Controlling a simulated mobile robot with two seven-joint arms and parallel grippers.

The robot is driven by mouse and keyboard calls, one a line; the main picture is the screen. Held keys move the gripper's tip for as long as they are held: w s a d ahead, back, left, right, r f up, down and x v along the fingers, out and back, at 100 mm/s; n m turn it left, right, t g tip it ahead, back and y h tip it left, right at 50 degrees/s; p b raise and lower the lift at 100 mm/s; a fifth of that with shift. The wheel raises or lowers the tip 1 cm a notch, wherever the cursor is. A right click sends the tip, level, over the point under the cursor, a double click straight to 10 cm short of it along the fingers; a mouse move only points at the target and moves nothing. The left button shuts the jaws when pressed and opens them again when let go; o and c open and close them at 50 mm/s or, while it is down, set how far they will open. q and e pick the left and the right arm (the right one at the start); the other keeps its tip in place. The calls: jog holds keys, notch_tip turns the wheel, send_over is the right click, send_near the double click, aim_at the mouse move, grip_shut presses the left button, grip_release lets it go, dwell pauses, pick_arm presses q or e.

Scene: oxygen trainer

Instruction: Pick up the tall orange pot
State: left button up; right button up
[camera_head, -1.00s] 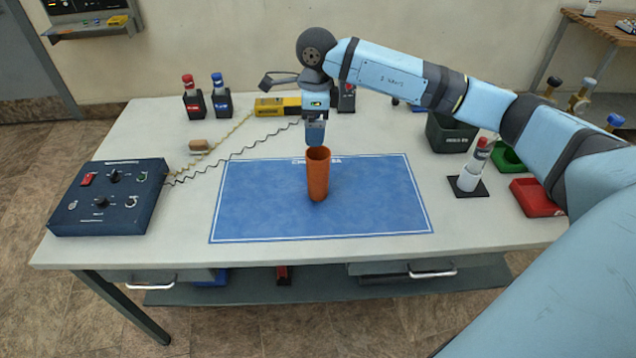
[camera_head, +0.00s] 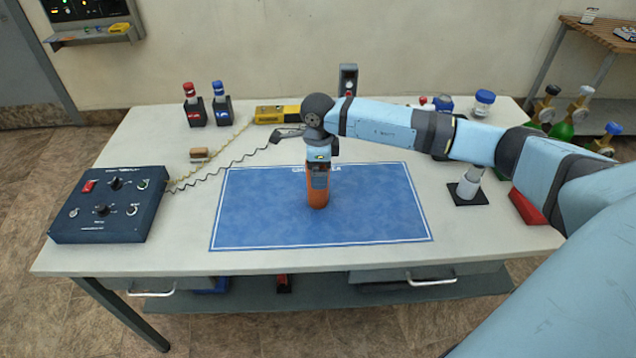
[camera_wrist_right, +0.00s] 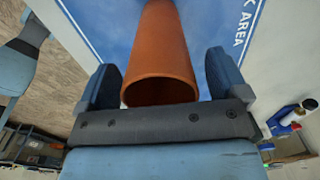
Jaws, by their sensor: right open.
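The tall orange pot (camera_head: 318,196) stands upright on the blue work mat (camera_head: 260,215). Its upper part is hidden behind my right gripper (camera_head: 319,175) in the head view. In the right wrist view the pot (camera_wrist_right: 160,55) lies between the two blue fingers of my right gripper (camera_wrist_right: 163,80), its round open rim close to the palm. The fingers are open, one on each side, with a gap visible at least on the right side. My left gripper is not in view.
Red-capped (camera_head: 194,106) and blue-capped (camera_head: 221,104) bottles stand at the back. A white cylinder (camera_head: 468,184) and a red tray (camera_head: 527,207) are to the right.

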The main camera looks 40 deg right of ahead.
jog(key=shift+f, duration=0.85)
jog(key=c, duration=1)
jog(key=shift+r, duration=0.1)
